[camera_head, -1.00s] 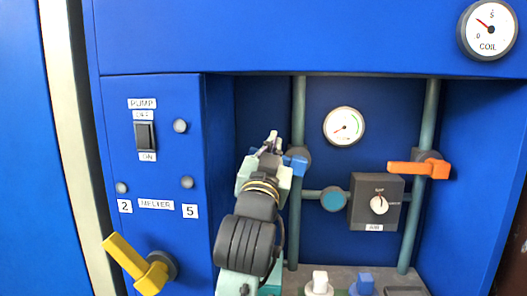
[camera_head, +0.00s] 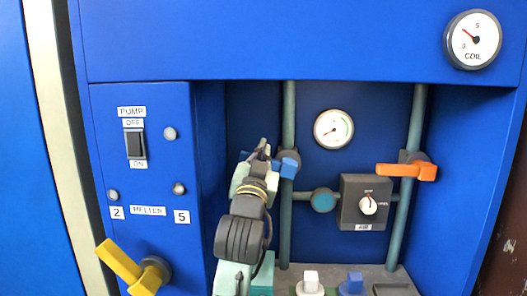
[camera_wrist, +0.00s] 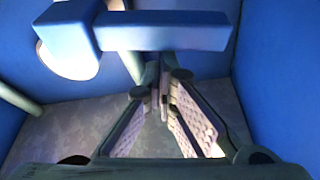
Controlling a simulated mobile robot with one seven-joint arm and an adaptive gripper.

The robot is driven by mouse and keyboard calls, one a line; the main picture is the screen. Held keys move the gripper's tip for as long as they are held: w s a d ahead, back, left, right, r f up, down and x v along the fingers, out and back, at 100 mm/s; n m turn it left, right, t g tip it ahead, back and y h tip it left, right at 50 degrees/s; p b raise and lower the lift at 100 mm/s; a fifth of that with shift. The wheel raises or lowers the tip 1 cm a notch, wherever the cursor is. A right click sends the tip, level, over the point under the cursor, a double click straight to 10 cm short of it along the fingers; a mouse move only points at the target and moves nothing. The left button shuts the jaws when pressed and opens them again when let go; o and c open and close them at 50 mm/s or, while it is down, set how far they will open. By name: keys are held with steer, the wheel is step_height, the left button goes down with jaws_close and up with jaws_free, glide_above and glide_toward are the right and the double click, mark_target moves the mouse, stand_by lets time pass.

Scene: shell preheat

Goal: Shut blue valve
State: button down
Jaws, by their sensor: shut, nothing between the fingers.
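The blue valve (camera_head: 288,164) sits on the left vertical pipe inside the recess. Its handle looks short in the head view, partly behind my gripper. My gripper (camera_head: 262,145) is just left of the valve in the head view. In the wrist view my gripper (camera_wrist: 160,95) has its fingertips together and empty, just below the bar. I cannot tell whether they touch it.
An orange valve handle (camera_head: 406,170) lies level on the right pipe. A dark box with a knob (camera_head: 366,203) stands between the pipes. A yellow handle (camera_head: 130,268) juts out at lower left. White (camera_head: 310,282) and blue (camera_head: 352,283) blocks stand on the recess floor.

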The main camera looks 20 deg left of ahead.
steer(key=shift+f, duration=0.1)
steer(key=n, duration=0.1)
steer(key=f+n+y, duration=0.1)
steer(key=n, duration=0.1)
steer(key=a+n+y, duration=0.1)
steer(key=shift+s+f+n+g, duration=0.15)
steer(key=shift+f+n+g, duration=0.15)
steer(key=shift+f, duration=0.05)
